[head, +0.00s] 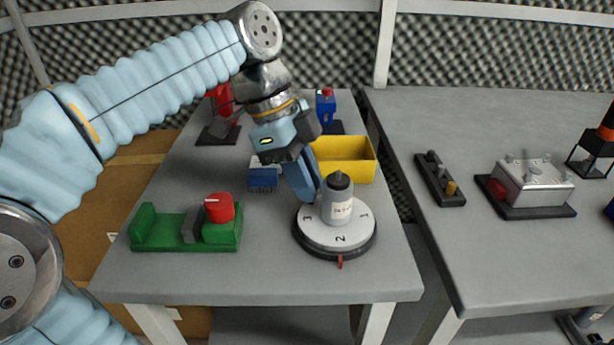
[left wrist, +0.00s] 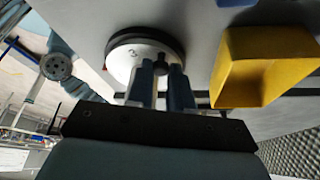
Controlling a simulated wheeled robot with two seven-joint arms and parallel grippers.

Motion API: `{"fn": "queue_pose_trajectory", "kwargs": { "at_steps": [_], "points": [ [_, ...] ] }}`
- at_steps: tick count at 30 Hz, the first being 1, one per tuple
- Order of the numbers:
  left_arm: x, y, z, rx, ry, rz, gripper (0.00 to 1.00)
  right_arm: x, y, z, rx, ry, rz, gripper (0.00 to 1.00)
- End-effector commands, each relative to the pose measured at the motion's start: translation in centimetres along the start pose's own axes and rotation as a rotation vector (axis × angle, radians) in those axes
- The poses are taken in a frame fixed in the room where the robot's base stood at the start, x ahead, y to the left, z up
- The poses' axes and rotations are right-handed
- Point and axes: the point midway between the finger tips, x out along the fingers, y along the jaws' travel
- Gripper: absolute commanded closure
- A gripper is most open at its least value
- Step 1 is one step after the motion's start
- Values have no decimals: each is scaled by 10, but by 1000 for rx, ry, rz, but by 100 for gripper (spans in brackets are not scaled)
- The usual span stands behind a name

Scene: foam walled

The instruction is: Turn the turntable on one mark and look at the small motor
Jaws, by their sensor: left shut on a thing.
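The turntable (head: 320,238) is a pale disc on a dark round base near the table's front right. Marks 1, 2 and 3 show, with 2 nearest the red pointer (head: 340,262) at the front. The small motor (head: 338,207), a grey cylinder with a dark cap and a label, stands upright on the disc. My left gripper (head: 312,196) reaches down behind and left of the motor, which partly hides its tips. In the left wrist view its fingers (left wrist: 161,85) close on a dark upright part at the turntable (left wrist: 120,55). My right gripper is out of view.
A yellow bin (head: 345,160) stands behind the turntable, with a blue block (head: 263,178) to its left. A green fixture (head: 150,230) with a red knob (head: 219,208) is at the front left. A second table on the right carries a metal box (head: 533,183).

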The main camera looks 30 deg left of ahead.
Motion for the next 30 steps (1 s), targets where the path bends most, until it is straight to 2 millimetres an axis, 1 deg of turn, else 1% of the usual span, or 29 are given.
{"fn": "queue_pose_trajectory", "kwargs": {
  "at_steps": [15,30],
  "points": [
    [-1,13,3,-214,0,-93,100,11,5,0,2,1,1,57],
    [-1,27,2,-446,1,-188,100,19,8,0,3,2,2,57]
  ]
}}
